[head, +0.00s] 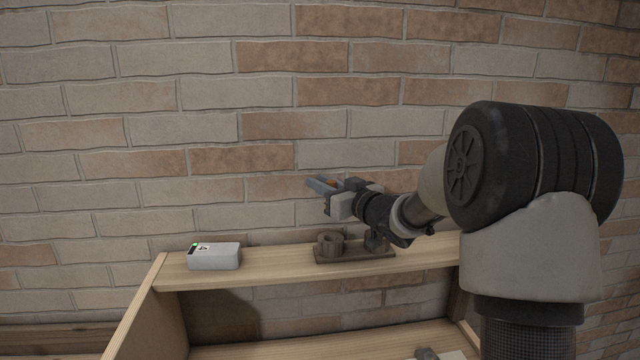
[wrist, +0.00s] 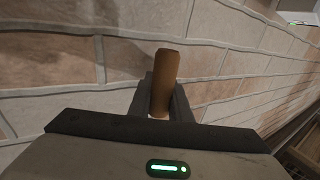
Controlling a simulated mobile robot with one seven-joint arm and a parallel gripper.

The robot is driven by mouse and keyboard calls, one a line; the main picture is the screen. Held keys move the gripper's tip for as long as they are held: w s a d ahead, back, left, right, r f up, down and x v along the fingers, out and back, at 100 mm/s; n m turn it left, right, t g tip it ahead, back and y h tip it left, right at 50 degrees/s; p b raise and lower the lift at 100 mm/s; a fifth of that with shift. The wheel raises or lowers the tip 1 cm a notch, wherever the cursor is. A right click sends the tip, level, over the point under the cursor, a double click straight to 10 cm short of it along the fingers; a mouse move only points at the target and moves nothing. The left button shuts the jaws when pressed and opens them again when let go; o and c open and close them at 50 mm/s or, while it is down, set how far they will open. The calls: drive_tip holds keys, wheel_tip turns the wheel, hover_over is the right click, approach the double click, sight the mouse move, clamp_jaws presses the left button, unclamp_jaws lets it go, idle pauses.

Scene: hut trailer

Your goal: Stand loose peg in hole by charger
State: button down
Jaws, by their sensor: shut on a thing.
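My gripper (head: 322,187) is shut on an orange-brown peg (wrist: 166,68), held in the air above the shelf and near the brick wall. A dark brown wooden base (head: 355,256) lies on the shelf below my gripper. It bears a round ring-shaped holder (head: 329,244) with an opening on top, and a second holder (head: 376,240) partly hidden by my wrist. The white box (head: 215,257), likely the charger, lies left of the base, apart from it.
The light wooden shelf (head: 280,271) runs along the brick wall, with clear room between the white box and the brown base. A lower board (head: 340,340) has a small dark object and a white item at its right. A whitish item (wrist: 300,17) shows in the wrist view's upper right corner.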

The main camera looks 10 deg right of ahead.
drive_tip(key=shift+f+b, duration=2.35)
drive_tip(key=shift+f, duration=0.7)
drive_tip(key=shift+f, duration=0.1)
drive_tip(key=shift+f+b, duration=1.85)
drive_tip(key=shift+f, duration=0.4)
drive_tip(key=shift+f, duration=0.15)
drive_tip(key=c, duration=1.6)
unclamp_jaws()
drive_tip(key=shift+o, duration=0.2)
drive_tip(key=shift+s, duration=0.1)
